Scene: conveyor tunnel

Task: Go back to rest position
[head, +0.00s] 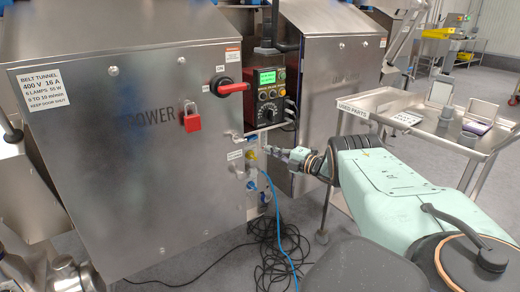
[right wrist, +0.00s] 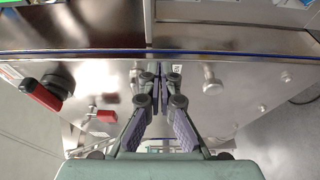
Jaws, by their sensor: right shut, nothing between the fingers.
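My right arm comes in from the lower right in the head view. Its right gripper (head: 277,152) is at the front of the steel machine, near the cable sockets and below the control box. In the right wrist view the two fingers of the right gripper (right wrist: 160,80) meet at their tips and hold nothing. Whether the fingertips touch the machine, I cannot tell. My left gripper does not show in either view.
The steel cabinet (head: 120,190) has a red-handled switch (head: 232,88) and a red padlock (head: 191,120). A control box (head: 270,90) hangs beside it. Black cables (head: 270,255) lie on the floor. A parts cart (head: 395,98) stands to the right, close to my arm.

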